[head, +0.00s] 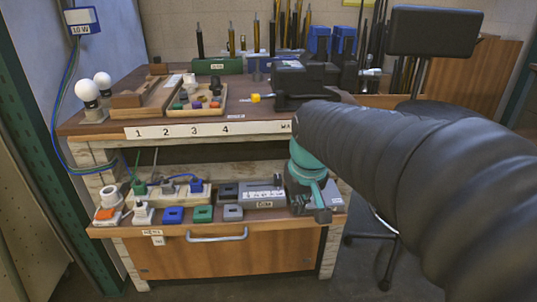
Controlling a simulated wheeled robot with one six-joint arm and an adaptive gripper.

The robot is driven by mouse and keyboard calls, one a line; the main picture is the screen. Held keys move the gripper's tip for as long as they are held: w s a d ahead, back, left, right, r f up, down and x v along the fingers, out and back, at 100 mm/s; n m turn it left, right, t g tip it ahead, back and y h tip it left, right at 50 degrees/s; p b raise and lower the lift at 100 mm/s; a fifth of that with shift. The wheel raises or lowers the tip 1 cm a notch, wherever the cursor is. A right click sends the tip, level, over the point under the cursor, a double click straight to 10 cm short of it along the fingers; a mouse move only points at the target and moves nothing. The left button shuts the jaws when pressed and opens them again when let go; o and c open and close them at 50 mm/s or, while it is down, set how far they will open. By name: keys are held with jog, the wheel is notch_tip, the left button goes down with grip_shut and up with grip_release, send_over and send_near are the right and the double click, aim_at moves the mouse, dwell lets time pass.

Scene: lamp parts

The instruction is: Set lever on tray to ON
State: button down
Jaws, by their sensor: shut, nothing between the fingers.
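My gripper (321,213) is below the teal wrist, at the right end of the lower shelf, pointing down. It is shut and empty, beside the dark grey tray (268,204) with a white label strip. I cannot make out a lever on that tray or any ON marking; the picture is too small. A wooden tray (219,110) of small coloured parts stands on the upper bench, left of a black device (295,85) with a yellow tip (256,97). My arm hides the right part of the bench.
Blue (173,215), green (203,214) and grey (232,212) blocks sit on the lower shelf, left of my gripper. White bulbs (87,90) are on the upper bench. A black chair (432,32) stands at the right.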

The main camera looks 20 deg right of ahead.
jog(key=w+d+r+n+g, duration=0.1)
jog(key=w+d+r+n, duration=0.15)
jog(key=w, duration=0.35)
jog(key=w+d+r+n+g, duration=0.1)
jog(key=w+d+n, duration=0.15)
jog(key=w, duration=0.45)
notch_tip(320, 180, up, 6)
jog(key=n, duration=0.9)
jog(key=shift+w+a+g+y, duration=0.15)
jog(key=shift+a+g+y, duration=0.15)
jog(key=shift+a+y, duration=0.1)
jog(key=shift+r, duration=0.1)
jog(key=f, duration=0.3)
jog(key=f+b, duration=0.1)
jog(key=f, duration=0.2)
jog(key=f+b, duration=0.1)
jog(key=f, duration=0.3)
jog(key=shift+w+a, duration=0.25)
jog(key=shift+w, duration=0.05)
jog(key=shift+r, duration=0.15)
